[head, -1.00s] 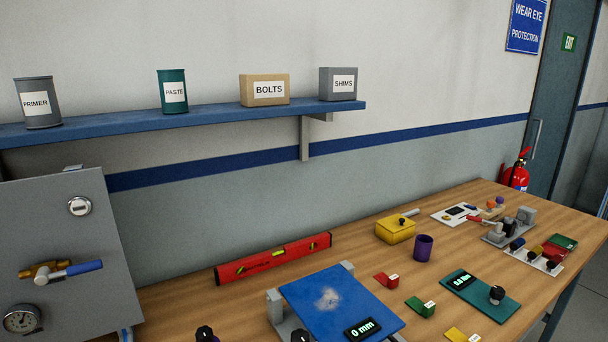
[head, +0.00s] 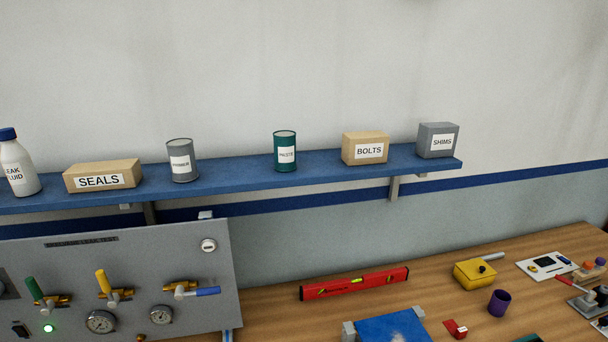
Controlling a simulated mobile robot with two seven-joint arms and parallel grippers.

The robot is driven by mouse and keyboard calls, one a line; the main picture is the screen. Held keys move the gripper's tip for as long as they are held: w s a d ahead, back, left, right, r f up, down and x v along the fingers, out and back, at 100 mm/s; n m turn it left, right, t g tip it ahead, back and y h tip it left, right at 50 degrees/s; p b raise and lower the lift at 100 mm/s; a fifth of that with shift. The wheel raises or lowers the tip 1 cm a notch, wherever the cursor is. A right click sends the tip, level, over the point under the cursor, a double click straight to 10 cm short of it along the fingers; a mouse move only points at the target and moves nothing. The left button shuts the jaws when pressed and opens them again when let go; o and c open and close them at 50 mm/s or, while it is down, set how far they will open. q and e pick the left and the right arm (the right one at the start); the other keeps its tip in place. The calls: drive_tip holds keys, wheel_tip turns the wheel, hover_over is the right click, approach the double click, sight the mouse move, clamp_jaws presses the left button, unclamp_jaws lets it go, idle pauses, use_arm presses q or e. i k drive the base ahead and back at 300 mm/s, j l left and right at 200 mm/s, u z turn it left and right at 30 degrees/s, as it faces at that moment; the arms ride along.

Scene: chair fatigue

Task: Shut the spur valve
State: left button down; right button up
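The grey valve panel (head: 205,262) stands at the lower left in the head view. It carries several lever valves on brass bodies. The green-handled valve (head: 40,294) and the yellow-handled valve (head: 105,286) have levers pointing up and slightly left. The blue-handled valve (head: 200,291) has its lever lying nearly level, pointing right. The lettering on the panel is too small to read, so I cannot tell which is the spur valve. Neither gripper shows.
Round gauges (head: 101,321) and a lit green lamp (head: 48,328) are on the panel. A blue shelf (head: 235,182) with labelled containers hangs above it.

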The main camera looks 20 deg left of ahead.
sight(201, 292)
drive_tip(key=u, duration=1.4)
